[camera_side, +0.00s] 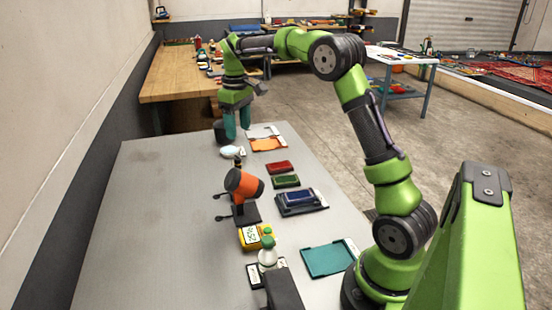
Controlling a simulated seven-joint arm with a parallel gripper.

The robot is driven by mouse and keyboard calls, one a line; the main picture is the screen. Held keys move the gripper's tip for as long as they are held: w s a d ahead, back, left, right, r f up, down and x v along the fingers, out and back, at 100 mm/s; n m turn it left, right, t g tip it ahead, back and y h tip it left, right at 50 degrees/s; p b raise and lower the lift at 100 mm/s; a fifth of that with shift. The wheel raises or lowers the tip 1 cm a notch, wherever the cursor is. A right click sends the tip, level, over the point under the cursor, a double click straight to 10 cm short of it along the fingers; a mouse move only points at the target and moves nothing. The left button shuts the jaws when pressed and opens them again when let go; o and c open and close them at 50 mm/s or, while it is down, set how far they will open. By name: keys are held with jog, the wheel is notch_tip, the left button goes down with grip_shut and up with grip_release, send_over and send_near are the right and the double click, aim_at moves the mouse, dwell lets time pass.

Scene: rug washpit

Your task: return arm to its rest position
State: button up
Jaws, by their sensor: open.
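My green arm rises from its base at the right and arches over to the far end of the grey table (150,230). My gripper (237,128) points down there with its two teal fingers apart and nothing seen between them. It is beside an orange tray (268,145) and a pale tray (262,131), to their left. A dark object (221,133) stands close to the fingers; I cannot tell whether they touch.
A white rounded item (232,153), an orange-headed device (244,184), red (279,167), green (286,181) and blue (299,197) blocks, a yellow item (250,237), a spray bottle (267,255) and a teal tray (327,260) line the table's right side. Its left side is clear.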

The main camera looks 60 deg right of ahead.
jog(key=s+a+r+m+t+y, duration=0.2)
jog(key=s+a+t, duration=0.5)
jog(key=s+a, duration=1.3)
jog(key=s+r+m, duration=0.1)
jog(key=s+m, duration=0.1)
jog(key=shift+s+r, duration=0.15)
jog(key=shift+s, duration=0.15)
